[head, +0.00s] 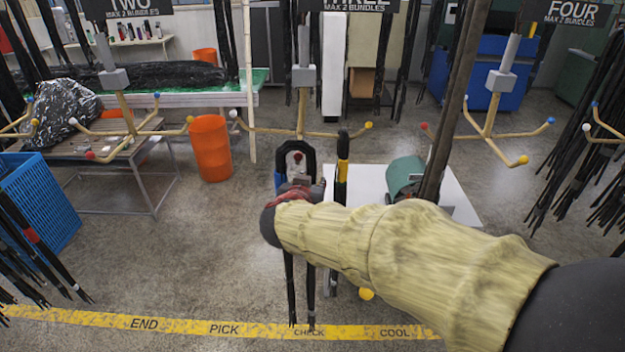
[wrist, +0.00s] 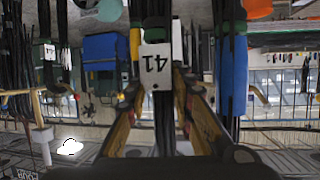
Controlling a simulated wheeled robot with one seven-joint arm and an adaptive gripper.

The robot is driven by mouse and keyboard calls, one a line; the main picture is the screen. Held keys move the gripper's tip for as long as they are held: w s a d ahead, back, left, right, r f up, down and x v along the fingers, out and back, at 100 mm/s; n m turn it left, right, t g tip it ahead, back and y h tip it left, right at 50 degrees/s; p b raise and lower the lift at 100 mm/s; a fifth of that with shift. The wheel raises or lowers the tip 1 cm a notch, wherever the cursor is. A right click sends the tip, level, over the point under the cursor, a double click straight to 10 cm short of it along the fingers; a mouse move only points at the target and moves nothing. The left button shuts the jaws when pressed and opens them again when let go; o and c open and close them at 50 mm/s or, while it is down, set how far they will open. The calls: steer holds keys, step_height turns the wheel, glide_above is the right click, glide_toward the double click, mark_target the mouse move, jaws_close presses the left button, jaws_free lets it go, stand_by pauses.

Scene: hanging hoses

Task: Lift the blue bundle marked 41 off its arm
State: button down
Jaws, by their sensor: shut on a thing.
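The bundle marked 41 (head: 281,155) shows in the head view as a dark blue-black loop with dark hoses hanging below my wrist. A red tip (head: 297,156) shows inside the loop, at the front of stand THREE's rack (head: 300,127). I cannot tell whether the loop rests on that arm or is clear of it. In the wrist view the white tag 41 (wrist: 155,66) is upside down, between the two fingers of my gripper (wrist: 158,88). My gripper is shut on this bundle. In the head view my sleeved arm hides most of the gripper.
A dark hose with a yellow band (head: 342,172) hangs just right of the bundle. A blue thing (wrist: 232,78) is close on the right in the wrist view. An orange bin (head: 210,148) and a white table (head: 372,182) stand behind.

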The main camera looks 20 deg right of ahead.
steer(key=s+a+p, duration=0.4)
steer(key=s+p, duration=0.1)
steer(key=s, duration=0.8)
steer(key=shift+r, duration=0.15)
stand_by(1.0)
steer(key=shift+s+a, duration=0.1)
steer(key=shift+s, duration=0.05)
stand_by(0.6)
